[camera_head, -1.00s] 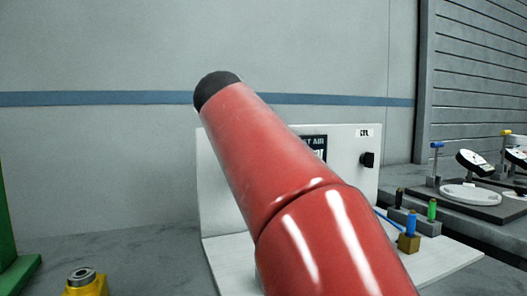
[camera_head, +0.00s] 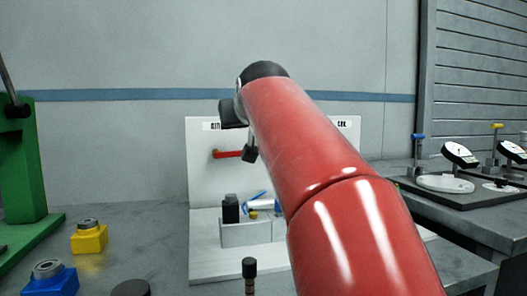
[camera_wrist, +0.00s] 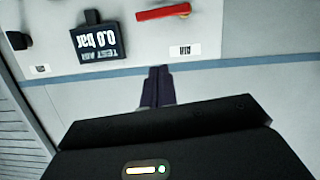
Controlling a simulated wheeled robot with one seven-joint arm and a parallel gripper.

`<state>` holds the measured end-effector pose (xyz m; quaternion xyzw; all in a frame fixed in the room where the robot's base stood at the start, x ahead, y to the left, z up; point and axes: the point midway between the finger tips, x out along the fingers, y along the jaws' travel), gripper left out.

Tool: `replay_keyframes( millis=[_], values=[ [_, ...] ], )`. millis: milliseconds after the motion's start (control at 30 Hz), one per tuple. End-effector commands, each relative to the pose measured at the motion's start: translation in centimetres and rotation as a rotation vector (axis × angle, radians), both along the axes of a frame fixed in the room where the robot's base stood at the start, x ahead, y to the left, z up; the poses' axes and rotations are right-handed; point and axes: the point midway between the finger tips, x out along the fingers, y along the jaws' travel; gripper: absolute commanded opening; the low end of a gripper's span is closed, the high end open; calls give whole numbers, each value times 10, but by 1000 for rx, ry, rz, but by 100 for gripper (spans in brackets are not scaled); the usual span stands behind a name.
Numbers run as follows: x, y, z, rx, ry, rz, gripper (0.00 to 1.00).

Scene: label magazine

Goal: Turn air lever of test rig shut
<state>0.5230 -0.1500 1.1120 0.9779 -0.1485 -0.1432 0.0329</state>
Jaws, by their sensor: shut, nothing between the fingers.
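The test rig is a white upright panel (camera_head: 201,185) on a white base. Its red air lever (camera_head: 228,154) lies about level on the panel's left side, under a small white label. The lever also shows in the wrist view (camera_wrist: 163,12), at the top of the upside-down picture. A dark display (camera_wrist: 97,44) beside it reads "TEST AIR 0.0 bar". My gripper (camera_head: 250,154) is shut and empty, just right of the lever in the head view. In the wrist view my gripper (camera_wrist: 160,70) appears apart from the lever. My red arm hides the panel's right part.
A grey block (camera_head: 237,235) with a black fitting stands on the rig's base. Yellow (camera_head: 89,238) and blue (camera_head: 50,279) blocks and a green press (camera_head: 25,180) stand left. Dial gauges (camera_head: 459,155) stand on the right bench.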

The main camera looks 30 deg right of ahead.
Motion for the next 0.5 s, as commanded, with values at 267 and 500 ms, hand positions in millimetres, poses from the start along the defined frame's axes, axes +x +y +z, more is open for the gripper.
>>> replay_keyframes(
  millis=[267,500],
  values=[
    [23,-4,0,55,-49,8,0],
    [70,-18,-12,55,-46,7,0]
  ],
)
